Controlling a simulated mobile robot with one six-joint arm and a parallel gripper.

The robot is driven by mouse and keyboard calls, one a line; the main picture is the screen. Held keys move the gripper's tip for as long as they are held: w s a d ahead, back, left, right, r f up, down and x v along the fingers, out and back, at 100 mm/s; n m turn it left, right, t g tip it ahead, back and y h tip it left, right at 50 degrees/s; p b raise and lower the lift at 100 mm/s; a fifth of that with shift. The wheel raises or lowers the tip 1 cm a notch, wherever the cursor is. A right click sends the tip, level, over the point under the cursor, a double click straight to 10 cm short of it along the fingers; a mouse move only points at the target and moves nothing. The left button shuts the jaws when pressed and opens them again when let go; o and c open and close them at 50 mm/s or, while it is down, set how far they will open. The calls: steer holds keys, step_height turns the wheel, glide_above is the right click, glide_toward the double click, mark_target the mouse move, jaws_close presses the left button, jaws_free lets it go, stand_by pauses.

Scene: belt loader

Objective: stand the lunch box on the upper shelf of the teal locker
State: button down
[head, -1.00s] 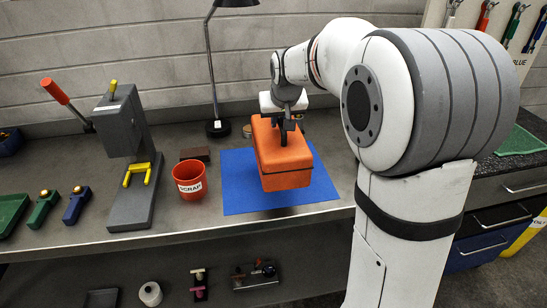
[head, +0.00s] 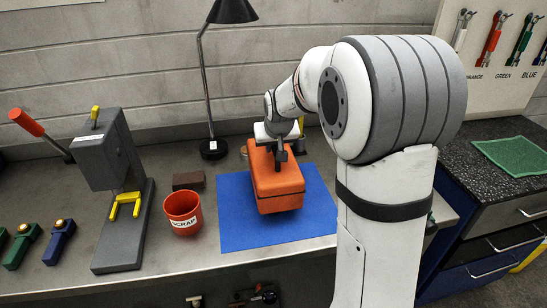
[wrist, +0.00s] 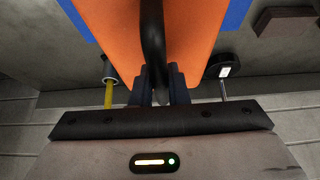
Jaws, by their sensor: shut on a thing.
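The lunch box (head: 275,180) is an orange box with a dark handle, seen over the blue mat (head: 235,225) on the bench. I cannot tell whether its underside touches the mat. My gripper (head: 279,150) is above the box and shut on its handle. In the wrist view the orange lid (wrist: 108,35) fills the upper middle, and the dark handle (wrist: 152,40) runs down between the fingers of my gripper (wrist: 162,88). The teal locker is not in view.
A red scrap cup (head: 183,212) and a brown block (head: 188,180) stand left of the mat. A grey press (head: 118,190) with a red lever is farther left. A black lamp (head: 207,95) stands behind. A dark counter with a green mat (head: 512,156) is at right.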

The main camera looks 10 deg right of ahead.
mark_target(273, 158)
steer(key=shift+f, duration=1.7)
steer(key=c, duration=1.9)
jaws_free()
steer(key=shift+f, duration=0.25)
steer(key=o, duration=0.5)
steer(key=shift+s+r, duration=0.1)
